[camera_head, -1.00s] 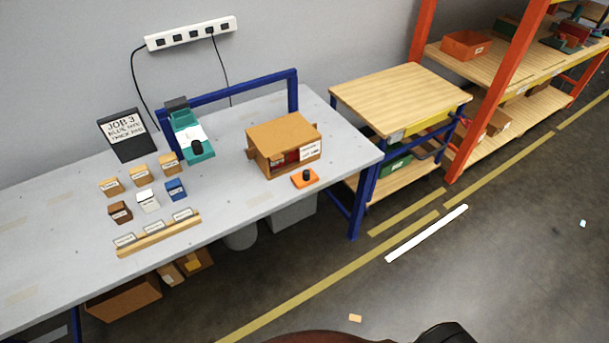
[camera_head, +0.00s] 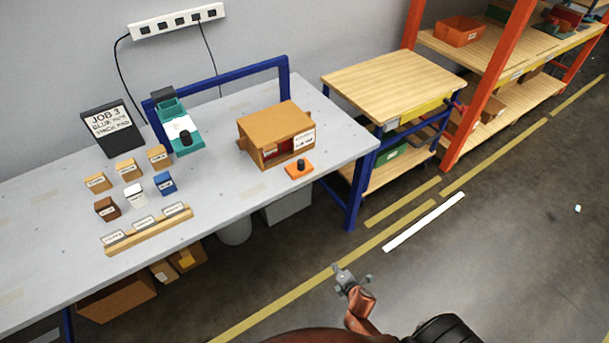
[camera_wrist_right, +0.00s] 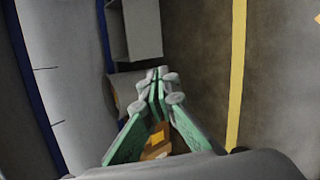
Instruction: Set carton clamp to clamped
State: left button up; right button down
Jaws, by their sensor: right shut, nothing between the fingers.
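An orange plate with a black knob (camera_head: 299,168), which looks like the carton clamp, sits at the front edge of the grey workbench. Its setting cannot be read from here. The open brown carton (camera_head: 274,123) stands just behind it, with a white label and something red inside. My right gripper (camera_head: 345,272) is in front of the bench, over the floor, apart from the clamp and carton. In the right wrist view, the right gripper (camera_wrist_right: 158,78) has its fingers together and holds nothing. My left gripper is not in view.
The workbench (camera_head: 230,190) carries small labelled boxes, a wooden rail (camera_head: 148,230), a teal device (camera_head: 180,135) and a job sign (camera_head: 112,127). A blue leg (camera_head: 354,197) stands at its right corner. A wooden-topped cart (camera_head: 393,83) is beyond it. Floor in front is open.

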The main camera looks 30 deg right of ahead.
aim_at(303, 167)
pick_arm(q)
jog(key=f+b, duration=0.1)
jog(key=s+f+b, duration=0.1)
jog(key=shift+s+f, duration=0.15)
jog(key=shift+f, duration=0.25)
pick_arm(e)
jog(key=w+r+n+t, duration=0.2)
jog(key=w+r+n, duration=0.2)
jog(key=r, duration=0.7)
jog(key=w+r+n+t, duration=0.3)
jog(key=r+n, duration=0.3)
jog(key=r, duration=0.5)
jog(key=w+a+r+n+t, duration=0.1)
jog(key=w+r+n, duration=0.3)
jog(key=r, duration=0.8)
jog(key=shift+w+n+t+h, duration=0.4)
jog(key=shift+w+t, duration=0.25)
jog(key=shift+t, duration=0.15)
jog(key=shift+w, duration=0.1)
jog(key=w, duration=0.4)
jog(key=w+d+b, duration=0.1)
jog(key=w, duration=0.4)
jog(key=w+d, duration=0.1)
jog(key=w, duration=0.3)
jog(key=shift+w+d+f, duration=0.1)
jog(key=shift+w, duration=0.25)
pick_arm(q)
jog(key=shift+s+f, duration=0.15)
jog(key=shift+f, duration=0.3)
